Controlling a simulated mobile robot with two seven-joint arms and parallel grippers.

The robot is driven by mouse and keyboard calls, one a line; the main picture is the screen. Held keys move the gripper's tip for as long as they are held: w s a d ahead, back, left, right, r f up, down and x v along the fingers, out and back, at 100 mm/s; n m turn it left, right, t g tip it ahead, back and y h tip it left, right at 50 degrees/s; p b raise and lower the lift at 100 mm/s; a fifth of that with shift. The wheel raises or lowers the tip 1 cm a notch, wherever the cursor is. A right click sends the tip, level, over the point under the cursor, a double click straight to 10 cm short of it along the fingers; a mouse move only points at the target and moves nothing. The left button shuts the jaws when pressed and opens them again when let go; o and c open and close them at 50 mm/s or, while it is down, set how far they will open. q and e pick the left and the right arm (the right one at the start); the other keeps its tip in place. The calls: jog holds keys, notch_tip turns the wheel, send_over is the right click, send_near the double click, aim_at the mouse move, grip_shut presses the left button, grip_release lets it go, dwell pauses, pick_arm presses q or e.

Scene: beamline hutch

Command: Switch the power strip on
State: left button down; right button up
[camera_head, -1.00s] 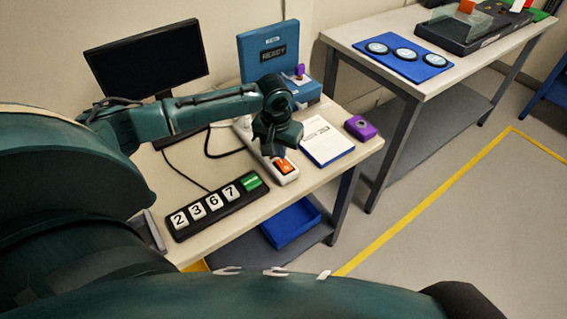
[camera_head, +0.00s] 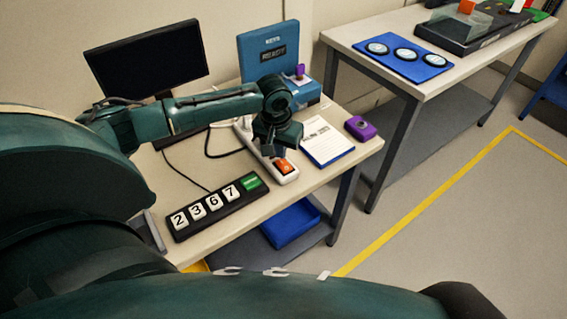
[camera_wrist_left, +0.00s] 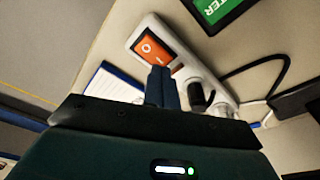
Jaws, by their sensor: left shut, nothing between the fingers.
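The white power strip (camera_head: 290,178) lies on the near table, with an orange rocker switch (camera_head: 283,166) at its near end. My left gripper (camera_head: 268,153) is over the strip, just behind the switch, and hides part of the strip. In the left wrist view the shut, empty fingers (camera_wrist_left: 162,72) point at the strip (camera_wrist_left: 143,27), with their tips beside the lower edge of the orange switch (camera_wrist_left: 150,48). I cannot tell whether they touch it. A black plug (camera_wrist_left: 198,97) sits in the strip to the right of the fingers. My right gripper is not in view.
A black keypad (camera_head: 215,207) with number keys and a green key is left of the strip. A notepad (camera_head: 327,143) and purple object (camera_head: 361,127) lie to its right. A monitor (camera_head: 148,60) and blue box (camera_head: 268,50) stand behind. Cables run across the table.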

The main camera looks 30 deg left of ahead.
aim_at(281, 162)
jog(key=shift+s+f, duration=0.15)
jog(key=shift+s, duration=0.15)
pick_arm(q)
jog(key=shift+f, duration=0.5)
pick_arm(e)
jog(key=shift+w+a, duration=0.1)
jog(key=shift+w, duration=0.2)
